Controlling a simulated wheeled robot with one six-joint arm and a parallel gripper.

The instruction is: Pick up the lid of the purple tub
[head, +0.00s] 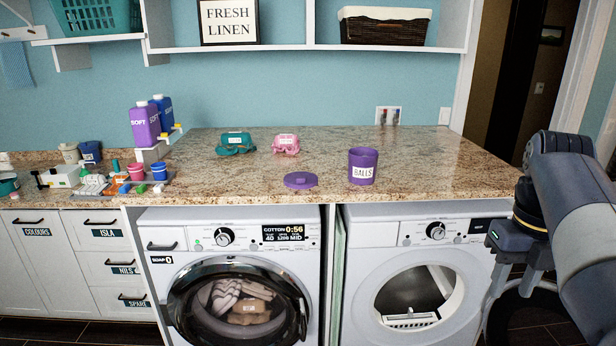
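The purple tub (363,168) stands upright on the granite worktop with a white BALLS label on its front. Its top looks open. A flat round purple lid (300,181) with a small knob lies on the worktop to the left of the tub, apart from it and close to the front edge. My gripper (513,285) hangs at the right, in front of the right-hand machine, well away from the lid and below worktop height. Its fingertips are not clear enough to tell whether it is open or shut.
Purple and blue bottles (146,124), small buckets and clutter fill the left end of the worktop (420,150). Two front-loading machines (240,270) stand below. The worktop right of the tub is clear.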

